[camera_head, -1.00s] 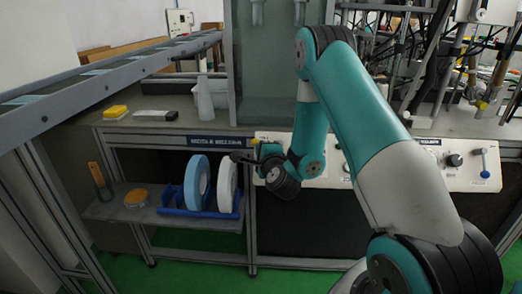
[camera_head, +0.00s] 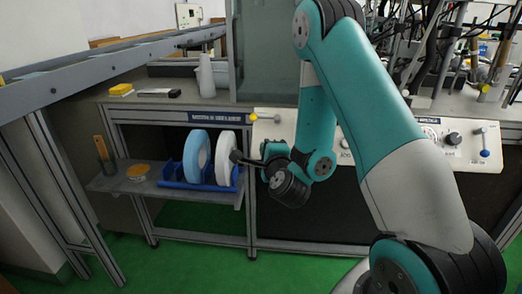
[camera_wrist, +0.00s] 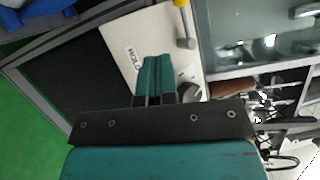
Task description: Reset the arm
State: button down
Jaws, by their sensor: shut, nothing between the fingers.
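My teal and grey arm reaches from the lower right of the head view, up to a high elbow, then down to a dark wrist.
A blue spool (camera_head: 196,156) stands beside the white one in a blue rack (camera_head: 175,182) on a low shelf. The white panel (camera_head: 470,146) with knobs runs along the bench front. A white bottle (camera_head: 206,78) stands on the bench. Green floor (camera_head: 190,270) is open below.

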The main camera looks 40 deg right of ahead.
jog(key=shift+s+a, duration=0.25)
jog(key=shift+s, duration=0.05)
jog(key=shift+w+a, duration=0.1)
jog(key=shift+a, duration=0.15)
